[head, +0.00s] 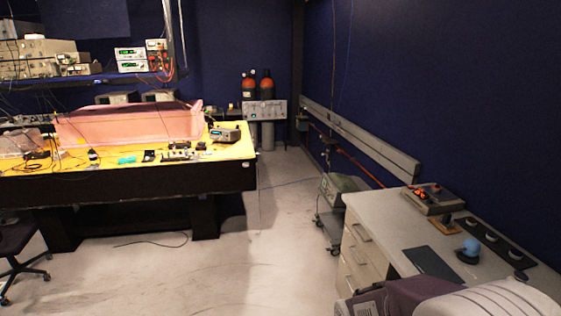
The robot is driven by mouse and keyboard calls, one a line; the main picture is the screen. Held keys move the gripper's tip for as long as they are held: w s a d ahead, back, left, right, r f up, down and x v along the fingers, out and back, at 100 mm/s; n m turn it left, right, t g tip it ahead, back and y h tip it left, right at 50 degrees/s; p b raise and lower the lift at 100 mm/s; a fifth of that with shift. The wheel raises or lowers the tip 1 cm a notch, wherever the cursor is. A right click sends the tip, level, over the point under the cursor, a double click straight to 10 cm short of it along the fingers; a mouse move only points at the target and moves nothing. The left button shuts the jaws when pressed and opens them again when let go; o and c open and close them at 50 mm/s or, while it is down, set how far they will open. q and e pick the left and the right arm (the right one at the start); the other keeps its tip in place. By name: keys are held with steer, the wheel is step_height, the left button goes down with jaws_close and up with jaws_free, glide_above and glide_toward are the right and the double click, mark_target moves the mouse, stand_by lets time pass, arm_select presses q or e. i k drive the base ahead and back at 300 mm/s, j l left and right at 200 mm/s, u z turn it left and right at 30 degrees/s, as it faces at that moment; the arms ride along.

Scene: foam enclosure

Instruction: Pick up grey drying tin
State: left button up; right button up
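I cannot make out a grey drying tin for certain in the head view. On the grey-topped desk (385,215) at the right, a dark strip (515,258) holds several small round greyish pieces, too small to identify. A blue rounded object (468,250) stands beside the strip. Neither of my grippers is in view.
A dark flat mat (432,263) and a device with orange lights (432,199) lie on the desk. Purple and white bulky items (490,303) block its near side. A yellow-topped bench (225,152) stands left, a wheeled cart (332,200) behind the desk. Open floor (270,255) lies between.

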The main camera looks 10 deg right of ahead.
mark_target(436, 188)
steer(key=i+z, duration=0.1)
steer(key=i, duration=1.05)
steer(key=i+j+z, duration=0.1)
steer(key=i, duration=1.1)
steer(key=i+l+z, duration=0.1)
steer(key=i+z, duration=0.5)
steer(key=z, duration=0.2)
steer(key=i+j+z, duration=0.1)
steer(key=i+z, duration=0.3)
steer(key=i+j+z, duration=0.2)
steer(key=z, duration=0.2)
steer(key=i+z, duration=0.55)
steer(key=z, duration=0.2)
steer(key=i+j+z, duration=0.2)
steer(key=z, duration=0.2)
steer(key=i+j, duration=0.05)
